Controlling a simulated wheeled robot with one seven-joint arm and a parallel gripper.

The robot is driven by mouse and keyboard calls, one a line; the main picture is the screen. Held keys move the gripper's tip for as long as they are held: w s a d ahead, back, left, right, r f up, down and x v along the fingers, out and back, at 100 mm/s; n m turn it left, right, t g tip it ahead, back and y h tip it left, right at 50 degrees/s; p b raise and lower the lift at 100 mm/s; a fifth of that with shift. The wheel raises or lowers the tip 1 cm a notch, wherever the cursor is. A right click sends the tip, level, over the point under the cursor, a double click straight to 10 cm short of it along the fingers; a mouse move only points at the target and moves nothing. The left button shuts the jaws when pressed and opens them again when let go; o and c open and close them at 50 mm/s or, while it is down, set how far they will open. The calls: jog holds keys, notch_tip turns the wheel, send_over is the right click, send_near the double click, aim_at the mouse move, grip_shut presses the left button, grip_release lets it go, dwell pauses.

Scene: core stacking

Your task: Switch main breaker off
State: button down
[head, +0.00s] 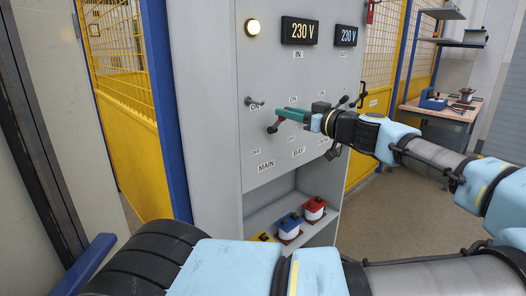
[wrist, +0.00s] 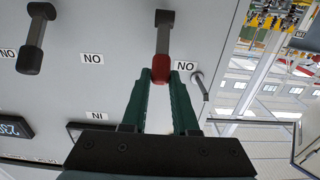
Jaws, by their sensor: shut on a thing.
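The main breaker lever (wrist: 164,38) is a grey handle with a red grip (wrist: 161,70) on the panel, seen upside down in the wrist view. The red grip lies between the two green fingers of my gripper (wrist: 160,88), close to an ON label. In the head view my gripper (head: 277,121) reaches the panel from the right, above the MAIN label (head: 266,165). The fingers hide most of the lever there. The gripper is shut on the red grip.
A black-handled lever (wrist: 35,40) stands to one side, and a small metal toggle (wrist: 201,86) is close on the other side. The panel (head: 262,70) has a lit lamp (head: 253,27) and a 230 V display (head: 298,30). Blue and red blocks (head: 288,223) sit in a recess below.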

jog(key=shift+f, duration=0.1)
jog(key=shift+s+d+f+b, duration=0.5)
jog(key=shift+s+f+b, duration=0.05)
jog(key=shift+f+b, duration=0.25)
jog(key=shift+f, duration=0.15)
jog(key=shift+s+d+f+b, duration=0.2)
jog(key=shift+f+b, duration=0.25)
jog(key=shift+s+d+f+b, duration=0.15)
jog(key=shift+s+f+b, duration=0.05)
jog(key=shift+f+b, duration=0.25)
